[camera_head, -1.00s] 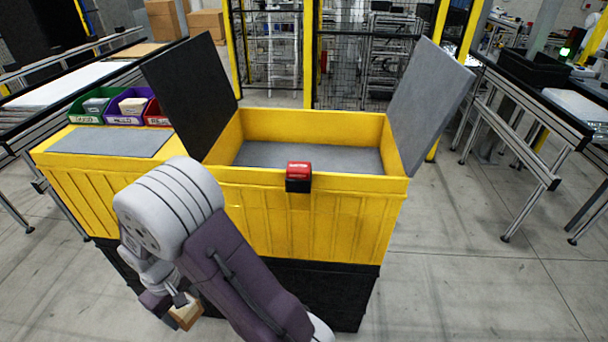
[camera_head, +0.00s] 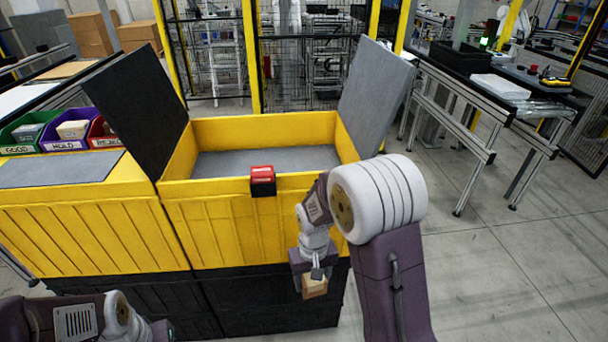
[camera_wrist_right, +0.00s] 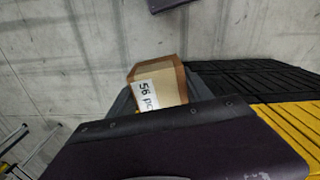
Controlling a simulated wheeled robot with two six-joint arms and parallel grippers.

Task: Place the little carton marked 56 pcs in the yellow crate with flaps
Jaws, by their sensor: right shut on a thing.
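The little carton (camera_head: 314,287) is a small brown box in my right gripper (camera_head: 314,274), which is shut on it. In the right wrist view the carton (camera_wrist_right: 157,83) shows a white label reading "56 pc", its end cut off by the gripper body. The yellow crate with flaps (camera_head: 235,225) stands ahead. Its dark left flap and grey right flap are raised, and its grey floor is bare where visible. The carton hangs outside the crate, below its rim, before the lower black part at the right. Part of my left arm shows at the bottom left; its fingertips are out of frame.
A red-and-black block (camera_head: 262,180) sits on the crate's front rim. A grey-topped yellow crate (camera_head: 75,230) adjoins on the left, with green, purple and red bins (camera_head: 72,130) behind it. A metal-framed table (camera_head: 470,100) stands at the right. Floor between is open.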

